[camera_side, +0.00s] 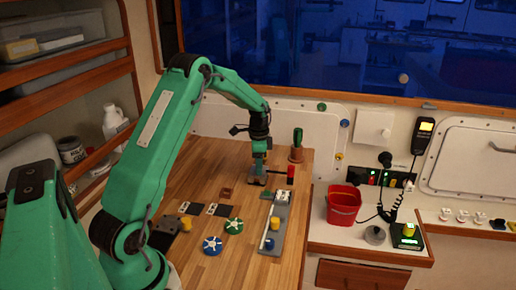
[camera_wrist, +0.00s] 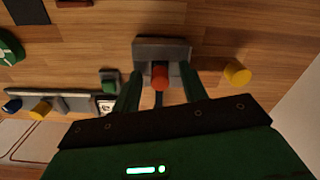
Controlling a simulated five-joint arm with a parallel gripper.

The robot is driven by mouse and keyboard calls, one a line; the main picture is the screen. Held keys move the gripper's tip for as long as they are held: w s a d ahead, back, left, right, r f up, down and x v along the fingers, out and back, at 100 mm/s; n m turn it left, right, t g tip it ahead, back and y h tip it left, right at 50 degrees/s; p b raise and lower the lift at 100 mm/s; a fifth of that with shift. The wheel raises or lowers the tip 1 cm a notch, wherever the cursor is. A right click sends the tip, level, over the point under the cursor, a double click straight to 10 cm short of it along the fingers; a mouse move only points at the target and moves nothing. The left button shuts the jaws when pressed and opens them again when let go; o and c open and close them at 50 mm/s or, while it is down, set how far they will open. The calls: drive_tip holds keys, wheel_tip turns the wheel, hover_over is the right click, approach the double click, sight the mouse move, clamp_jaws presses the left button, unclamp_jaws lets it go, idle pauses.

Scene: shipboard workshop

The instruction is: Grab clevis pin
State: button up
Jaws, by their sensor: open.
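In the wrist view, a red round-ended piece (camera_wrist: 159,77), which may be the clevis pin, shows at a grey block (camera_wrist: 163,47). My gripper (camera_wrist: 161,88) is open, with a finger on either side of the red piece; I cannot tell whether either touches it. In the side view, my gripper (camera_side: 258,178) points down low over the far part of the wooden bench. A red cylinder (camera_side: 290,172) with a dark part stands out just right of it; I cannot tell whether it is the same piece.
A grey rail (camera_side: 273,228) with yellow and blue pieces lies nearer the camera, beside blue (camera_side: 212,245) and green (camera_side: 234,226) handwheels. A red bucket (camera_side: 343,205) is at right. A yellow cylinder (camera_wrist: 237,72) lies near the right finger.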

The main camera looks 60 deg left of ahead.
clamp_jaws()
drive_tip(key=shift+r, duration=0.15)
drive_tip(key=shift+r, duration=0.55)
drive_tip(key=r, duration=0.3)
drive_tip(key=shift+d+r, duration=0.1)
drive_tip(key=shift+d, duration=0.2)
drive_tip(key=d+r, duration=0.6)
drive_tip(key=d, duration=0.5)
drive_tip(key=shift+s+r, duration=0.25)
